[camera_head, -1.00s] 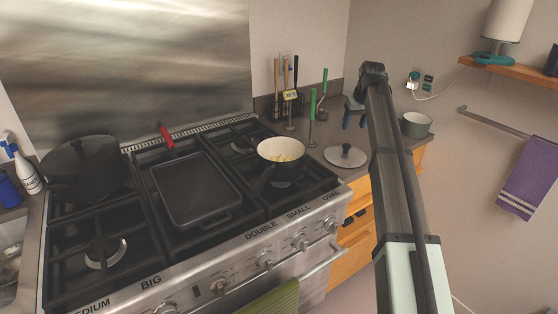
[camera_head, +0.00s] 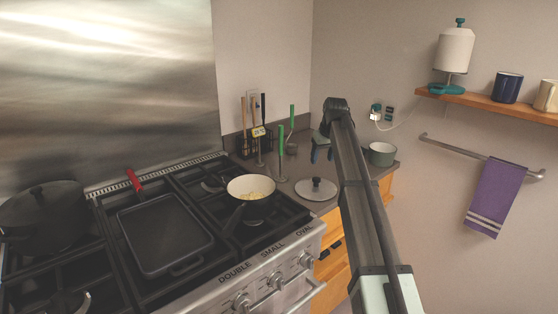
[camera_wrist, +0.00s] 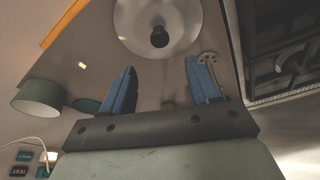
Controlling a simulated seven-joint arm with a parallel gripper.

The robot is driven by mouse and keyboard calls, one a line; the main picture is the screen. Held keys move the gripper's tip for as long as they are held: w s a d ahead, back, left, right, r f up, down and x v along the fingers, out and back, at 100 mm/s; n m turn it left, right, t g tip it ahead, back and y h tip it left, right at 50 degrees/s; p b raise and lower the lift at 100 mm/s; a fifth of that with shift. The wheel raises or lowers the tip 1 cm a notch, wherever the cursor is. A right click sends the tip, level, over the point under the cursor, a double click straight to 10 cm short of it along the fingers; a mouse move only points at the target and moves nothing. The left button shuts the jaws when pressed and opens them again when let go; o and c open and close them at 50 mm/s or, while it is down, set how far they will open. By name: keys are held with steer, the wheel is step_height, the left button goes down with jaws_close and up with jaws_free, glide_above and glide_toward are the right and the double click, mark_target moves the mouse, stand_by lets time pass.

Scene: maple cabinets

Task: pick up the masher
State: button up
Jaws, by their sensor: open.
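Two upright utensils with green handles stand on the counter in the head view: a nearer one (camera_head: 281,140) beside the lid and a farther one (camera_head: 292,113) near the back wall. I cannot tell for sure which is the masher. In the wrist view a curved metal utensil part (camera_wrist: 208,60) shows just beyond the right finger; its handle is not clear there. My gripper (camera_head: 322,150) is to the right of both utensils, over the counter, pointing down. In the wrist view its blue fingers (camera_wrist: 158,88) are apart with nothing between them.
A metal lid with a black knob (camera_head: 317,189) lies on the counter in front. A utensil holder (camera_head: 255,143) stands at the back left.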

stand_by(0.3)
steer(key=shift+c, duration=1.1)
